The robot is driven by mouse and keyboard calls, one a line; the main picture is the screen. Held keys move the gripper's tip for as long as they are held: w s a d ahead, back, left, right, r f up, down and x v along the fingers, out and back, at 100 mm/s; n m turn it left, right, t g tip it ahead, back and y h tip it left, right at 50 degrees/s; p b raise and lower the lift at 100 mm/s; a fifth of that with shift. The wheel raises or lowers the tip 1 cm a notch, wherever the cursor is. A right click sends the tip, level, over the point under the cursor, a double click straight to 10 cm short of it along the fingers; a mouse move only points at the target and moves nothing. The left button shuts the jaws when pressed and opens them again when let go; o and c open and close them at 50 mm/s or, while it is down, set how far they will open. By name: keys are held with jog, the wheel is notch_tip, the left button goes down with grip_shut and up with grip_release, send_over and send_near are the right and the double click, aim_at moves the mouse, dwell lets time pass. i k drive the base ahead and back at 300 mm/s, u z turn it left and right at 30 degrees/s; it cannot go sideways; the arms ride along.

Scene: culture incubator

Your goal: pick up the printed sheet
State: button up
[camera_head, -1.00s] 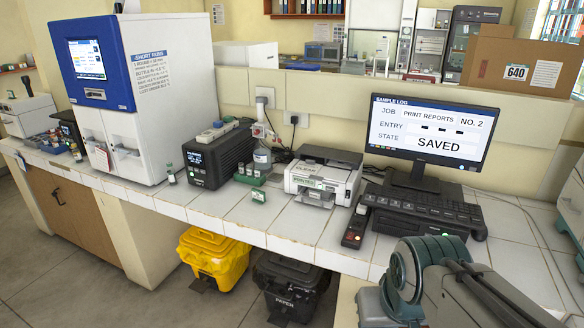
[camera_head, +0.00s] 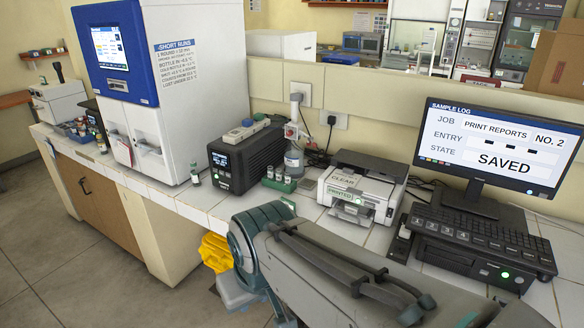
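The white and dark printer (camera_head: 352,188) stands on the tiled bench, right of centre, with labels reading CLEAR and PRINTED on its front. A pale flat piece (camera_head: 352,212) sticks out at the printer's front; I cannot tell whether it is the printed sheet or only the output tray. No separate sheet shows clearly elsewhere on the bench. My arm reaches across the lower middle of the view, in front of the bench and the printer. My gripper's fingers do not show.
The monitor (camera_head: 495,150) reads PRINT REPORTS NO. 2, SAVED, with a keyboard (camera_head: 480,232) below it. Left of the printer are a green vial rack (camera_head: 280,182), a black box (camera_head: 240,160) and the white-blue incubator (camera_head: 195,90).

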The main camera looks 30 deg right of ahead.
aim_at(347, 177)
jog(key=i, duration=0.9)
jog(key=z, duration=1)
jog(key=i, duration=0.7)
jog(key=z, duration=0.7)
